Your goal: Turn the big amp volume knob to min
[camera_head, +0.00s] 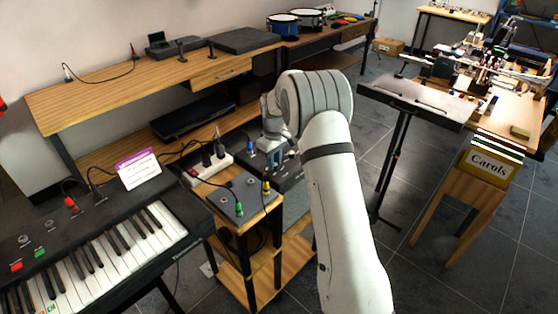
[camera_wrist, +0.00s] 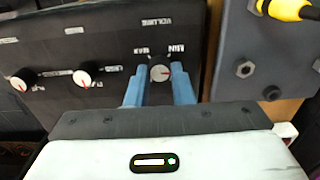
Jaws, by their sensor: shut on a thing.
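The big amp (camera_wrist: 110,50) shows in the wrist view as a dark panel with a row of knobs and pale labels that read upside down. The volume knob (camera_wrist: 159,70), grey with a red pointer mark, sits under the VOLUME lettering, with MIN and MAX marks above it in the picture. The red mark lies toward the right side of the knob. My gripper (camera_wrist: 160,76) has its two blue fingers on either side of this knob, shut on it. In the head view my gripper (camera_head: 279,156) is over the dark amp (camera_head: 291,172), partly hidden by my arm.
Two other knobs (camera_wrist: 82,77) (camera_wrist: 22,79) lie left along the panel. A grey box (camera_wrist: 262,60) with a yellow plug stands close on the right. In the head view, a power strip (camera_head: 208,167), a keyboard (camera_head: 100,255) and a music stand (camera_head: 415,103) surround the arm.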

